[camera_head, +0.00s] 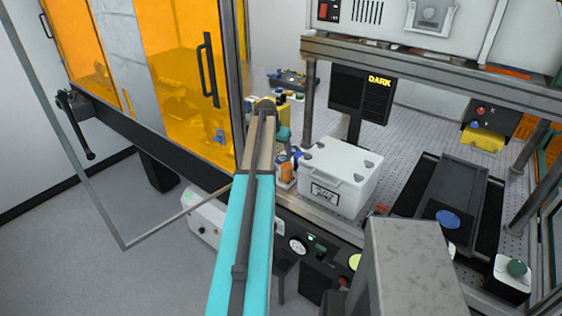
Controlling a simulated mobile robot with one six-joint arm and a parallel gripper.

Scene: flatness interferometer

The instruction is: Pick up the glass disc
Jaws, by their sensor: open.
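I cannot make out a clear glass disc for certain. A round blue disc (448,219) lies flat on the near part of the dark sliding stage (455,185), at the right. A pale yellow-green round thing (355,261) shows low in the middle, partly cut off by a grey block; I cannot tell what it is. My turquoise arm reaches up the middle of the picture towards the bench. My gripper's fingers cannot be seen, and nothing held shows.
A white lidded box (340,176) stands on the perforated bench, right of my arm. Small bottles (287,168) stand between them. Orange-windowed doors (185,70) are at the left. A frame with posts (309,98) and a dark display reading DARK (362,100) stand behind.

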